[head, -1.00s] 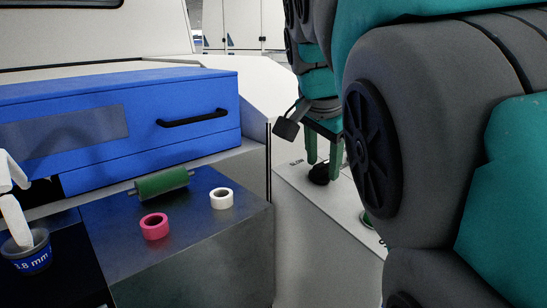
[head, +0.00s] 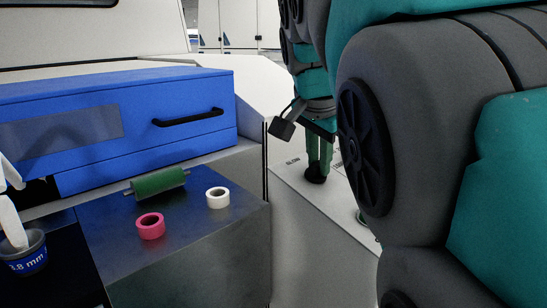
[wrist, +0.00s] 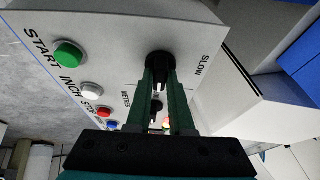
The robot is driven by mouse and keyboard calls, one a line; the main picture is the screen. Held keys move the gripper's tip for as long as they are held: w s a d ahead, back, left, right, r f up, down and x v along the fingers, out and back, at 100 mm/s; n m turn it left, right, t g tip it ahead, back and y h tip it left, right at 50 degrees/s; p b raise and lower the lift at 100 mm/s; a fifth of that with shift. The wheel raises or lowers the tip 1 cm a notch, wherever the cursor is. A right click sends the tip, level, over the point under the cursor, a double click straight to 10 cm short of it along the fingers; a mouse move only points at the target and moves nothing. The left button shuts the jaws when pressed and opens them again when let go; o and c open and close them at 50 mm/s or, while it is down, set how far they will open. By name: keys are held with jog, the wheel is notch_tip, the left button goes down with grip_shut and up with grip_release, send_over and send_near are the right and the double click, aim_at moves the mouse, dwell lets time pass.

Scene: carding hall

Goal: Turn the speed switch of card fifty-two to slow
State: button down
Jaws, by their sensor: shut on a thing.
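My gripper (head: 319,160) has its green fingers closed on a black knob (head: 315,179) on the white control panel (head: 310,205). In the wrist view the fingertips (wrist: 160,78) pinch this knob (wrist: 159,60) from both sides. The word SLOW (wrist: 203,65) is printed on the panel to the right of the knob there. The fingers hide part of the knob and other lettering, so I cannot tell where its pointer stands. No card number is readable.
A blue drawer (head: 190,140), pink ring (head: 150,226), white ring (head: 217,198) and green roller (head: 158,182) are left of the panel.

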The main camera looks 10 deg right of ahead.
jog(key=shift+n, duration=0.3)
jog(key=n+t+y+b, duration=0.1)
jog(key=n+b, duration=0.1)
jog(key=n, duration=0.1)
jog(key=shift+s+f+n, duration=0.1)
jog(key=shift+s+n, duration=0.05)
jog(key=shift+n, duration=0.25)
jog(key=n+y, duration=0.1)
jog(key=n, duration=0.1)
jog(key=n+y+b, duration=0.1)
jog(key=n, duration=0.1)
jog(key=shift+d+n+t, duration=0.15)
jog(key=shift+n+t, duration=0.15)
jog(key=shift+t, duration=0.1)
jog(key=n+y, duration=0.2)
jog(key=n, duration=0.3)
jog(key=shift+d+n+b, duration=0.15)
jog(key=shift+n+b, duration=0.15)
jog(key=shift+b, duration=0.05)
jog(key=shift+d+n+g+y, duration=0.1)
jog(key=shift+n+g+y, duration=0.5)
jog(key=shift+n, duration=1.3)
jog(key=c, duration=0.8)
grip_release()
